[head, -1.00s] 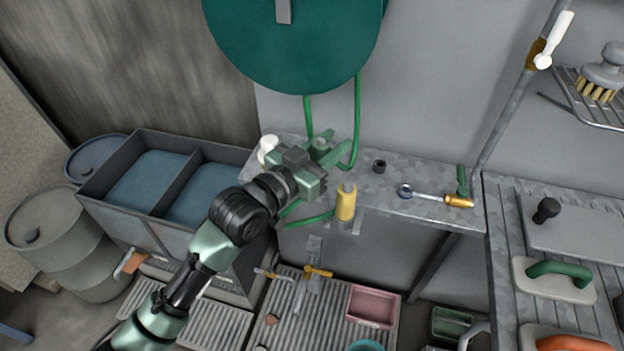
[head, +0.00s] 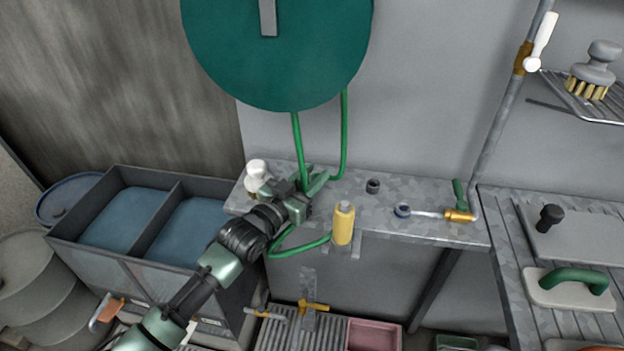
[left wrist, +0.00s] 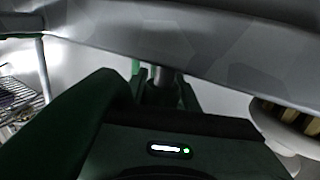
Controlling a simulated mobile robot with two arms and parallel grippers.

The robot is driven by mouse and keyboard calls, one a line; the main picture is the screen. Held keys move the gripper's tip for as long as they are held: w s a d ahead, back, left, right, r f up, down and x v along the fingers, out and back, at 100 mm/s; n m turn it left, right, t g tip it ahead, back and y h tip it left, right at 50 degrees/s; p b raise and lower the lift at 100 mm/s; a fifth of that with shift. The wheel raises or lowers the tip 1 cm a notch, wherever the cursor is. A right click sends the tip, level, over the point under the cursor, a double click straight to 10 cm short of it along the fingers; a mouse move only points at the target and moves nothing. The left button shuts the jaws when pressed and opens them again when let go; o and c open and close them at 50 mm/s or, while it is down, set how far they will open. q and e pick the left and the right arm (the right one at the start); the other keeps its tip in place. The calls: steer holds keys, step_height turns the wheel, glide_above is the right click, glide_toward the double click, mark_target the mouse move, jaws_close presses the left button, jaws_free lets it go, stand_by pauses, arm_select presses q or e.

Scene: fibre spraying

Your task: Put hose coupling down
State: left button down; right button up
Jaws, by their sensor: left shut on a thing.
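My left gripper (head: 314,184) is at the left part of the grey metal shelf, beneath the green reel. It is shut on the hose coupling, a small silvery cylinder (left wrist: 157,76) that shows between the dark fingers in the left wrist view. In the head view the gripper mostly hides the coupling. A green hose (head: 298,145) hangs from the reel down to the gripper. I cannot tell whether the coupling touches the shelf (head: 340,193). My right gripper is not in view.
A white bottle-like thing (head: 257,172) stands just left of the gripper. A yellow cylinder (head: 343,224) is at the shelf's front edge. A dark ring (head: 373,186) and a brass tap (head: 458,215) are to the right. Shelf room is clear between them.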

arm_select(q)
steer(key=shift+f, duration=0.5)
steer(key=c, duration=1.1)
jaws_free()
steer(key=shift+f, duration=0.15)
steer(key=shift+r, duration=0.2)
steer(key=v, duration=1.2)
